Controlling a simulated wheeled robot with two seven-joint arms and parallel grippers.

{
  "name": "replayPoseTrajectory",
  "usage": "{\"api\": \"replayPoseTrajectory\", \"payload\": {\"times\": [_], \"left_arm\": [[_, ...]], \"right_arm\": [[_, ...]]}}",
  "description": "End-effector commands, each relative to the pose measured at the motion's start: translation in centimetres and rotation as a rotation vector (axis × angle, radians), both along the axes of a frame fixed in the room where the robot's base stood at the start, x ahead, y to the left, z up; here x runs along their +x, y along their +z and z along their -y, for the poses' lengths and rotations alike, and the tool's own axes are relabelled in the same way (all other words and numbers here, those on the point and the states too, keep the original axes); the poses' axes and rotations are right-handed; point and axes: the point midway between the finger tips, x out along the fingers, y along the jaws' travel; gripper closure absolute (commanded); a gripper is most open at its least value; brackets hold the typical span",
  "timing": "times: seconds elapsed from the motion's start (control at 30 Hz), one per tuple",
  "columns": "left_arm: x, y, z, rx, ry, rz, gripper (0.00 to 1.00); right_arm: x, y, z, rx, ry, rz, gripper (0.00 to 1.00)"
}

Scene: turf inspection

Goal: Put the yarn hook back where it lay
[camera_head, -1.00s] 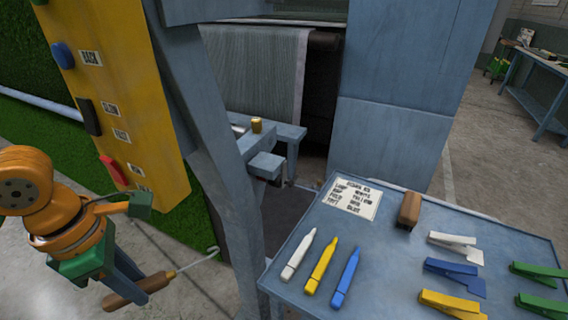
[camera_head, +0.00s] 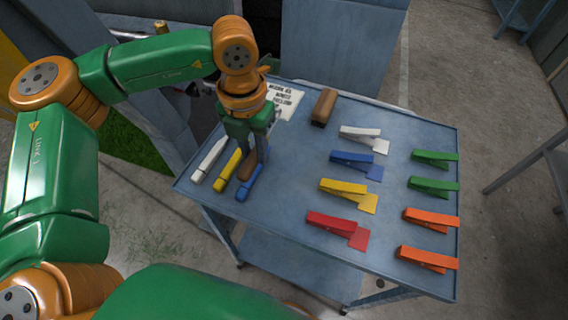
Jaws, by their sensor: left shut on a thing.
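My left gripper (camera_head: 258,148) hangs over the left part of the blue table (camera_head: 285,232), pointing down. It is shut on the yarn hook, whose brown handle (camera_head: 247,166) shows below the fingers, between the yellow marker (camera_head: 230,169) and the blue marker (camera_head: 250,184). The handle overlaps the blue marker in this view; I cannot tell whether it touches the table or the markers. The metal hook end is hidden. My right gripper is not in view.
A white marker (camera_head: 209,160) lies at the left edge. A printed card (camera_head: 287,97) and a brown block (camera_head: 324,106) lie at the back. Clips, including a red one (camera_head: 338,229) and orange one (camera_head: 428,259), fill the right side. Bare tabletop lies between markers and clips.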

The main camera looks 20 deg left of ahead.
Motion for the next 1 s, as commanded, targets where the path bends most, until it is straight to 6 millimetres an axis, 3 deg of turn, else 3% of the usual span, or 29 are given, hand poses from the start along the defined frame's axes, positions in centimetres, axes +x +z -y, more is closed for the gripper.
{"api": "replayPoseTrajectory", "payload": {"times": [0.03,0.13,0.3,0.4,0.5,0.83,0.87,0.93,1.0], "left_arm": [[0.4,-0.8,1.0,0.003,-0.003,-0.009,1.00],[1.3,-3.2,2.5,0.002,-0.003,-0.006,1.00],[2.2,-5.5,4.0,0.000,-0.002,-0.004,1.00],[2.2,-7.1,4.1,0.003,0.000,-0.005,1.00],[2.3,-8.5,4.1,0.001,0.001,-0.003,1.00],[2.4,-9.3,4.0,0.000,0.001,0.000,1.00],[2.4,-9.2,4.0,0.000,0.001,0.000,0.66],[2.4,-9.1,4.0,0.000,0.001,-0.001,0.47],[2.4,-9.1,4.0,0.000,0.001,-0.001,0.41]], "right_arm": [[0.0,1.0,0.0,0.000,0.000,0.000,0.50],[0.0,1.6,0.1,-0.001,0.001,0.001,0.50],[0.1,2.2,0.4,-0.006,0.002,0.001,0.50],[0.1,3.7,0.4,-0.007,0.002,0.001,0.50],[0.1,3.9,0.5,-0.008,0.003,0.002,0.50],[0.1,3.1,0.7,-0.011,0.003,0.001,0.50],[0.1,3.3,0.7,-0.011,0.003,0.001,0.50],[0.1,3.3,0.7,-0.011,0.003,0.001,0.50],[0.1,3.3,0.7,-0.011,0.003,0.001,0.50]]}}
